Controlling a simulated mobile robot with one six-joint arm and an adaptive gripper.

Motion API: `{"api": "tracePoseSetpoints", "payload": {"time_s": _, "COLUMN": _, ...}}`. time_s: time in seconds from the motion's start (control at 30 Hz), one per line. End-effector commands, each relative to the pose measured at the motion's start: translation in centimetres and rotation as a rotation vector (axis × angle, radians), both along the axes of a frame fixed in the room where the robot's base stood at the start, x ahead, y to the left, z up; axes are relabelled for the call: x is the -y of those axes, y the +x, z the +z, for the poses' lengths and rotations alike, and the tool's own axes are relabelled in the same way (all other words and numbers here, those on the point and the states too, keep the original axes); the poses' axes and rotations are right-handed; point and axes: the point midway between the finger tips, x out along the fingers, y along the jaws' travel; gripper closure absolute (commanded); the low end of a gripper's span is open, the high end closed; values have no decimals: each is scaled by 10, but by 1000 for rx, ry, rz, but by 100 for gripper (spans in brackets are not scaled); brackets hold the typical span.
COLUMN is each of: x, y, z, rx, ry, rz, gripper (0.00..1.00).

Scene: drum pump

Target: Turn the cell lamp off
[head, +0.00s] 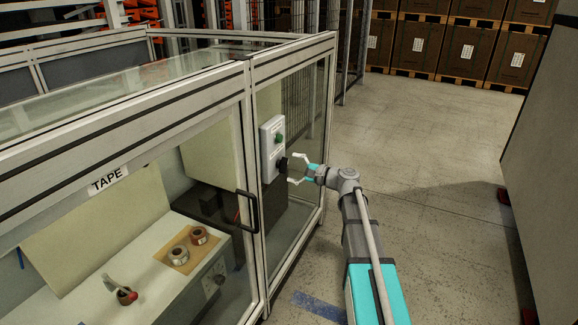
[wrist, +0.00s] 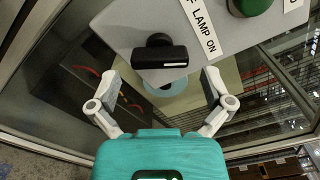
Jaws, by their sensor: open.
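The grey control box (head: 271,150) is fixed to the glazed side of the cell enclosure. It carries a green button (head: 279,138) and a black rotary knob (head: 283,163) below it. In the wrist view the black knob (wrist: 160,55) has its bar lying roughly level across the picture. A label (wrist: 205,27) beside it reads "LAMP ON", with its start cut off. My gripper (head: 294,168) is open in front of the knob. In the wrist view, my gripper's fingers (wrist: 161,82) stand apart on either side of the knob, and no contact is visible.
The framed glass enclosure (head: 245,75) fills the left, with a black door handle (head: 249,212). Floor (head: 430,150) is open to the right, before a grey panel (head: 545,160). Stacked boxes (head: 425,45) stand behind.

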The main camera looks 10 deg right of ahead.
Motion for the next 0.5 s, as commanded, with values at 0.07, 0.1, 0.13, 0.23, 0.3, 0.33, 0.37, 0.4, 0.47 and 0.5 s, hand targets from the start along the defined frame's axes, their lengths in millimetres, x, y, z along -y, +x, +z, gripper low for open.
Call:
{"api": "tracePoseSetpoints", "payload": {"time_s": 0.07, "x": -8, "y": 7, "z": 0, "rx": 0, "ry": 0, "rz": 1, "gripper": 0}}
{"api": "tracePoseSetpoints", "payload": {"time_s": 0.1, "x": -11, "y": 9, "z": 0, "rx": 0, "ry": 0, "rz": 1, "gripper": 0}}
{"api": "tracePoseSetpoints", "payload": {"time_s": 0.13, "x": -13, "y": 11, "z": 0, "rx": 0, "ry": 0, "rz": 1, "gripper": 0}}
{"api": "tracePoseSetpoints", "payload": {"time_s": 0.23, "x": -19, "y": 15, "z": 0, "rx": 0, "ry": 0, "rz": 1, "gripper": 0}}
{"api": "tracePoseSetpoints", "payload": {"time_s": 0.3, "x": -21, "y": 16, "z": 0, "rx": 0, "ry": 0, "rz": 0, "gripper": 0}}
{"api": "tracePoseSetpoints", "payload": {"time_s": 0.33, "x": -21, "y": 17, "z": 0, "rx": 0, "ry": 0, "rz": 0, "gripper": 0}}
{"api": "tracePoseSetpoints", "payload": {"time_s": 0.37, "x": -22, "y": 17, "z": 0, "rx": 0, "ry": 0, "rz": 0, "gripper": 0}}
{"api": "tracePoseSetpoints", "payload": {"time_s": 0.4, "x": -22, "y": 17, "z": 0, "rx": 0, "ry": 0, "rz": 0, "gripper": 0}}
{"api": "tracePoseSetpoints", "payload": {"time_s": 0.47, "x": -23, "y": 18, "z": 0, "rx": 0, "ry": 0, "rz": -1, "gripper": 0}}
{"api": "tracePoseSetpoints", "payload": {"time_s": 0.5, "x": -23, "y": 17, "z": 0, "rx": 0, "ry": 0, "rz": -1, "gripper": 0}}
